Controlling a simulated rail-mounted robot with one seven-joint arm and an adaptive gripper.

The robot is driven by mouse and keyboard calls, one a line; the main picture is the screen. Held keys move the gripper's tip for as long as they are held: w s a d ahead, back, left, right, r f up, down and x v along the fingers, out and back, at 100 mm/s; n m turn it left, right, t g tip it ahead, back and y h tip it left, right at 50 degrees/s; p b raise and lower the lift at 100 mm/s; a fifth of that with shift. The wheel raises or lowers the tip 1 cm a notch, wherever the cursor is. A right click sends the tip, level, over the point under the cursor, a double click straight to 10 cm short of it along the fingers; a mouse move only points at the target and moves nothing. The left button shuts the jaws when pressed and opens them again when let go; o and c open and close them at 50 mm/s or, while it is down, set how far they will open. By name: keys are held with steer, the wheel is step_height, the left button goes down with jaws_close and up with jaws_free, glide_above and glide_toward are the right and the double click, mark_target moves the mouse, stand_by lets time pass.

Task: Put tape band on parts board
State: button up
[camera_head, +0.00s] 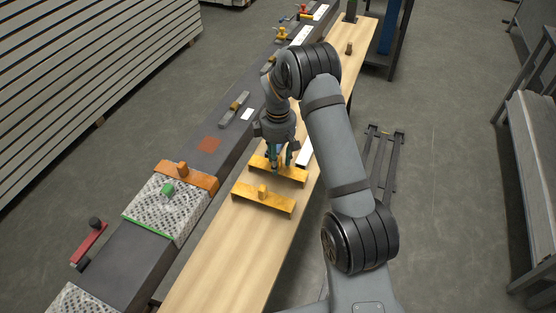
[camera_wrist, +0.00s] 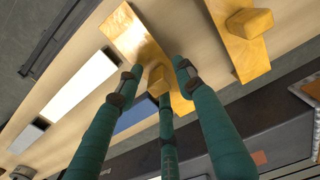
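Two yellow bands with raised block knobs lie across the pale wooden board (camera_head: 215,262). I cannot tell which piece the task calls the tape band. My gripper (camera_head: 279,160) is over the far yellow band (camera_head: 295,176), which also shows in the wrist view (camera_wrist: 130,35). In the wrist view its three teal fingers (camera_wrist: 158,85) are spread around that band's knob, with gaps visible beside it. The near yellow band (camera_head: 275,204) lies apart from the gripper; it also shows in the wrist view (camera_wrist: 246,55).
A dark beam (camera_head: 130,256) runs left of the board. It carries a speckled block (camera_head: 153,211) with a green knob, an orange band (camera_head: 201,181) with a knob, and a red-handled tool (camera_head: 88,243). White strips lie beyond the gripper (camera_wrist: 75,85). The near board is clear.

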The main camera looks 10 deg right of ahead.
steer(key=shift+r, duration=0.1)
step_height(320, 180, up, 12)
stand_by(0.6)
steer(key=shift+r, duration=0.1)
steer(key=shift+c, duration=0.8)
